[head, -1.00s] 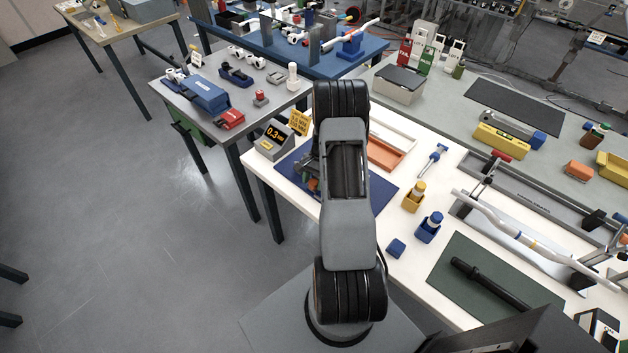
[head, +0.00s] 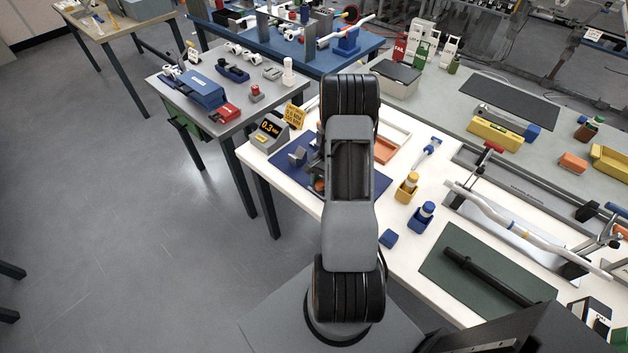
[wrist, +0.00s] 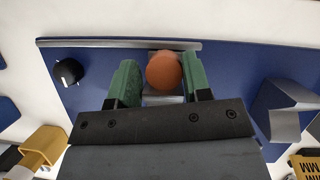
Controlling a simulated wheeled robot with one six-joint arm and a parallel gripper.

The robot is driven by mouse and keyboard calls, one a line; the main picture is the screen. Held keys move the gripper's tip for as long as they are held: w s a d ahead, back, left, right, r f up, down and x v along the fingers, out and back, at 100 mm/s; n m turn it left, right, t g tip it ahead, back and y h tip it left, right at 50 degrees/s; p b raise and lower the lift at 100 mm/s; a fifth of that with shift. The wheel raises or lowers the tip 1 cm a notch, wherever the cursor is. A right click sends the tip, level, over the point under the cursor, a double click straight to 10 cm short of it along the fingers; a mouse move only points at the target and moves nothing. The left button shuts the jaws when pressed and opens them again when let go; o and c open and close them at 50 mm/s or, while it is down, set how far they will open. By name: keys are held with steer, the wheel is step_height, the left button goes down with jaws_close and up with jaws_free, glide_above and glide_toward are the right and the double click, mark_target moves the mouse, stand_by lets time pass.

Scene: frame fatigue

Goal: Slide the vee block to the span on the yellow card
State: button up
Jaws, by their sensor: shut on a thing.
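In the wrist view, my gripper (wrist: 162,88) has its green fingers on both sides of an orange round knob (wrist: 163,71), with a grey block (wrist: 163,99) partly visible beneath it. It is shut on this knobbed piece, low over the blue mat (wrist: 227,68). A second grey, vee-shaped block (wrist: 287,108) stands to the right, apart from the fingers; it also shows in the head view (head: 298,156). The yellow card (head: 294,115) stands at the mat's far left; only part shows in the wrist view (wrist: 304,166), and its text is unclear. My arm hides most of the gripper in the head view.
A metal rail (wrist: 100,43) runs along the mat's edge, and a black knob (wrist: 68,72) sits left of the fingers.

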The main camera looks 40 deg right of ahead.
steer(key=shift+s+d+r, duration=0.1)
steer(key=o, duration=1.1)
steer(key=shift+w, duration=0.3)
steer(key=b+v, duration=0.2)
steer(key=v, duration=1.1)
steer(key=shift+r, duration=0.35)
